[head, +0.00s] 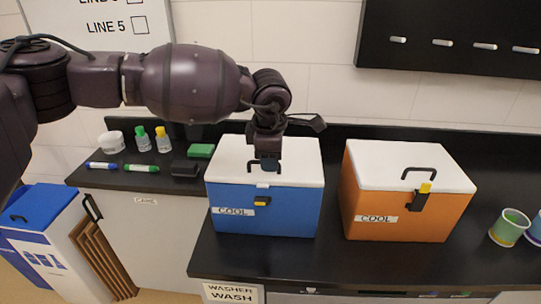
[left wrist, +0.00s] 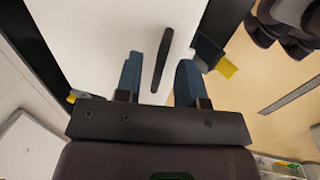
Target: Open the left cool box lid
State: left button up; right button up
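The left cool box (head: 262,222) is blue with a white lid (head: 305,160), which lies shut on it. Its black and yellow latch (head: 262,201) is on the front face, just below the lid edge; I cannot tell whether it is fastened. In the left wrist view the dark lid handle (left wrist: 161,60) shows between the two spread blue-grey fingers, with a gap on each side. The yellow-tipped latch (left wrist: 227,68) is beyond the right finger. My right gripper is not in view.
An orange cool box (head: 395,215) with a shut white lid stands to the right. Cups (head: 509,228) stand at the far right. A wall is behind the counter.

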pick_arm(q)
grip_shut()
jog(key=shift+w+r+g, duration=0.3)
jog(key=shift+r+g, duration=0.1)
jog(key=shift+r, duration=0.3)
jog(key=w+r, duration=0.6)
jog(key=r, duration=0.1)
jog(key=shift+w+r+g, duration=0.3)
jog(key=shift+w+r, duration=0.05)
